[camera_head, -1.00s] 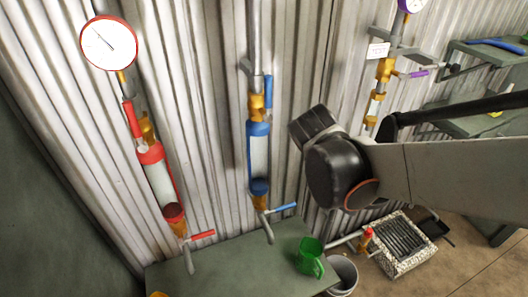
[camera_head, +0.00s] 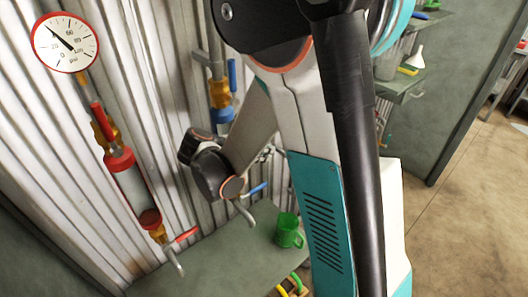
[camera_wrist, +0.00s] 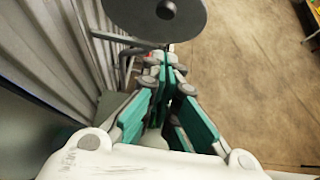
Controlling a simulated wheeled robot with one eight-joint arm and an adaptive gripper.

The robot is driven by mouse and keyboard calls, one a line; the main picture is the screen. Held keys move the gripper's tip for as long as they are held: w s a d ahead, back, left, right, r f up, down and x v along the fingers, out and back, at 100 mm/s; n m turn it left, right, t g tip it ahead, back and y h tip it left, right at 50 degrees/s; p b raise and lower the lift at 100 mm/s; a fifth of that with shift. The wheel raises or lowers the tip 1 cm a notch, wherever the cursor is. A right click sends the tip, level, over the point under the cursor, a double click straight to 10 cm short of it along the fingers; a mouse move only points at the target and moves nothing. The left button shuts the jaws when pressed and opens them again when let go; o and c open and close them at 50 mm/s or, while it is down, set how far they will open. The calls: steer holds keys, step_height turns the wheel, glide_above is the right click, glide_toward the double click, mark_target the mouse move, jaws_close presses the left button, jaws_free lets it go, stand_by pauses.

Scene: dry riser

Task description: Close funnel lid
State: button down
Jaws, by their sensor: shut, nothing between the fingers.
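A dark grey round disc (camera_wrist: 155,16) with a small hub shows at the top of the wrist view. In the head view my arm covers the middle, and neither the disc nor the gripper can be made out.
A red-trimmed sight tube (camera_head: 133,188) and a pressure gauge (camera_head: 65,43) hang on the corrugated wall at left. A blue valve (camera_head: 222,112) is partly hidden behind my arm. Open floor (camera_head: 465,215) lies at right.

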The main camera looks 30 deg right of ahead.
steer(key=w+d+f+b, duration=0.1)
steer(key=d+f+b, duration=0.2)
steer(key=d, duration=0.7)
steer(key=shift+w+f, duration=0.15)
steer(key=shift+w, duration=0.15)
steer(key=d+r+y+p, duration=0.1)
steer(key=d+p, duration=0.1)
steer(key=d, duration=0.1)
steer(key=d+r+y+p, duration=0.2)
steer(key=d, duration=0.1)
steer(key=w+d+r+y+p, duration=0.1)
steer(key=d+y+p, duration=0.1)
steer(key=d+p, duration=0.1)
steer(key=shift+w+d+r+g, duration=0.1)
steer(key=shift+d+r+g, duration=0.1)
steer(key=shift+d+g, duration=0.15)
steer(key=w+d+f+y, duration=0.1)
steer(key=d+y, duration=0.1)
steer(key=d, duration=0.5)
steer(key=w+d+f+y, duration=0.1)
steer(key=d+f+y, duration=0.1)
steer(key=d, duration=0.5)
steer(key=shift+d+f+g+y+p, duration=0.25)
steer(key=shift+g+y+p, duration=0.2)
steer(key=shift+y, duration=0.25)
steer(key=shift+w, duration=0.1)
